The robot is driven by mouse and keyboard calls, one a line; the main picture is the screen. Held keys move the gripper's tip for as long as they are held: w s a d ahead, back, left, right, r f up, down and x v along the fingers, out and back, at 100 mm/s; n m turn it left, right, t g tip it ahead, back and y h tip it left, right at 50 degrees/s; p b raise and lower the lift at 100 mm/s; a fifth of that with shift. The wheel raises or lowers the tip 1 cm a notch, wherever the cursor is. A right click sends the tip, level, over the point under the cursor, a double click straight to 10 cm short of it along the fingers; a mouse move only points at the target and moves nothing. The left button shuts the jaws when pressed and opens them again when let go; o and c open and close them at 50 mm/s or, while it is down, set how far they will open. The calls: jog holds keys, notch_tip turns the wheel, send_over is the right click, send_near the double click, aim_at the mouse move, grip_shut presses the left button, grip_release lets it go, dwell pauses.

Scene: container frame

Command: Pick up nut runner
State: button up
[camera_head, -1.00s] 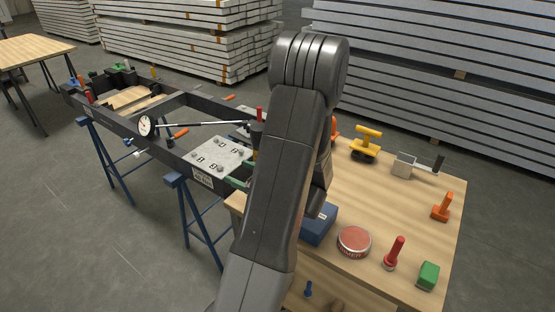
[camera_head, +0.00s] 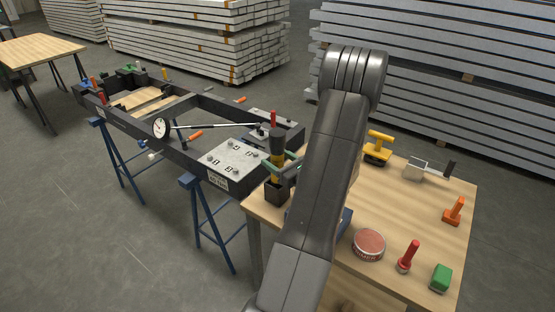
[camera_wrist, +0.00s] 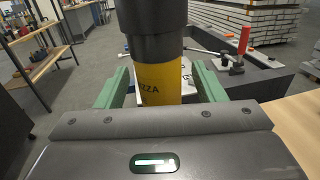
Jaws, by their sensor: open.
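The nut runner appears to be the upright black and yellow cylindrical tool (camera_head: 277,147), standing in a black holder (camera_head: 277,193) at the left edge of the wooden table. In the wrist view the tool (camera_wrist: 160,78) stands between the two green fingers of my gripper (camera_wrist: 158,90), its yellow band with dark lettering at finger height. The fingers are open, one on each side of it; I cannot tell whether either touches it. In the head view my gripper (camera_head: 281,163) is at the tool, partly hidden by my arm. The tool's lower end is hidden in the holder.
The table (camera_head: 420,205) also holds a yellow-handled tool (camera_head: 378,147), a grey block tool (camera_head: 416,169), an orange piece (camera_head: 454,211), a red tin (camera_head: 369,245), a red-handled tool (camera_head: 408,256) and a green block (camera_head: 441,278). The dark frame (camera_head: 185,158) on blue trestles adjoins at left.

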jog(key=shift+x, duration=1.1)
grip_shut()
jog(key=shift+r, duration=0.15)
